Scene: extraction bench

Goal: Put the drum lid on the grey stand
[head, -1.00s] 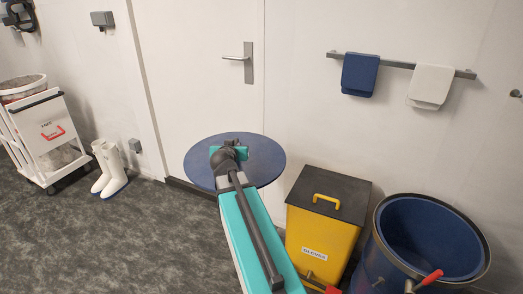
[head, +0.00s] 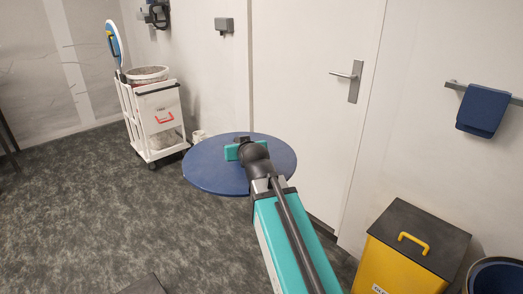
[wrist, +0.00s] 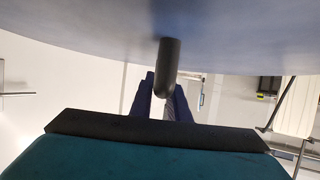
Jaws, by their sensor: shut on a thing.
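The drum lid, a flat round dark blue disc (head: 212,178), is in the middle of the head view, held up in the air. My gripper (head: 245,150) is shut on it, and my arm covers its right part. In the wrist view the lid (wrist: 80,25) fills the top edge, with a dark rounded peg below it. A black-edged teal part of my gripper (wrist: 160,128) fills the bottom. I cannot make out the grey stand for sure. A dark grey corner (head: 146,285) shows at the bottom edge of the head view, mostly cut off.
A white trolley (head: 155,118) with a bin stands at the back left, white boots (head: 200,136) beside it. A yellow bin with a dark top (head: 410,250) and a blue drum (head: 497,278) are at the lower right. The carpet at left is clear.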

